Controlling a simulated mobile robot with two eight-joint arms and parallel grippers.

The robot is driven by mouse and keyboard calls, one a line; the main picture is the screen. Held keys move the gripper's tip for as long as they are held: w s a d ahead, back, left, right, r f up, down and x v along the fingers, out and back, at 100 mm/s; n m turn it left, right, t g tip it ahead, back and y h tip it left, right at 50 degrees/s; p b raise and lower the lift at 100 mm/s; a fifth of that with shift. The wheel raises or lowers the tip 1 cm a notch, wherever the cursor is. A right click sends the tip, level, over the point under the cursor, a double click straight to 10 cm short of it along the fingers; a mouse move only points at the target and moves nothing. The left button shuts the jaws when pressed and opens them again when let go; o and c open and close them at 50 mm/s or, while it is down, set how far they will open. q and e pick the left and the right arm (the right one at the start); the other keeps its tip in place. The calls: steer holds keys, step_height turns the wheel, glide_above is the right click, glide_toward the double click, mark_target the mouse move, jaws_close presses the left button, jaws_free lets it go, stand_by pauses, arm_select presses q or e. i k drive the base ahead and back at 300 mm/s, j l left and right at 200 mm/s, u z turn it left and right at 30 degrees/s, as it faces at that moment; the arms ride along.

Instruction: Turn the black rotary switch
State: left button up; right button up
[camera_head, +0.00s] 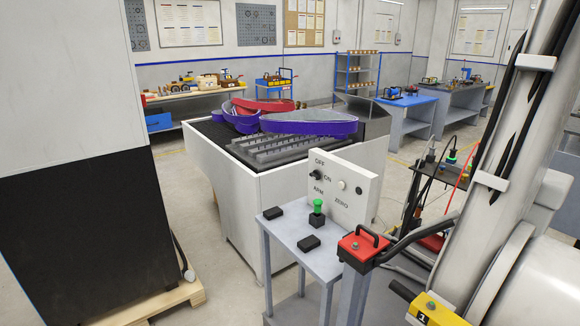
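The black rotary switch (315,175) is on the upright white panel (368,205), near its left edge. The labels OFF, ON and ARM are printed around it. Its pointer position is too small to read for certain. A small white knob (341,185) and a small dark round part (358,190) sit to its right on the same panel, above the label ZERO. Neither of my grippers shows in the head view, and nothing is seen touching the switch.
The panel stands on a small grey table (285,232) with a green-topped post (318,206) and two black blocks (308,243). A red box (357,246) stands at its right. Large white machinery fills the right side.

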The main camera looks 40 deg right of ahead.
mark_target(317, 175)
steer(key=i+z, duration=0.1)
steer(key=i, duration=0.4)
steer(key=i+j+z, duration=0.15)
steer(key=i, duration=0.4)
steer(key=i+j+z, duration=0.1)
steer(key=i, duration=0.4)
steer(key=i+z, duration=0.2)
steer(key=z, duration=0.2)
steer(key=i+z, duration=0.15)
steer(key=z, duration=0.2)
steer(key=i+j+z, duration=0.15)
steer(key=z, duration=0.25)
steer(key=i+j+z, duration=0.15)
steer(key=z, duration=0.25)
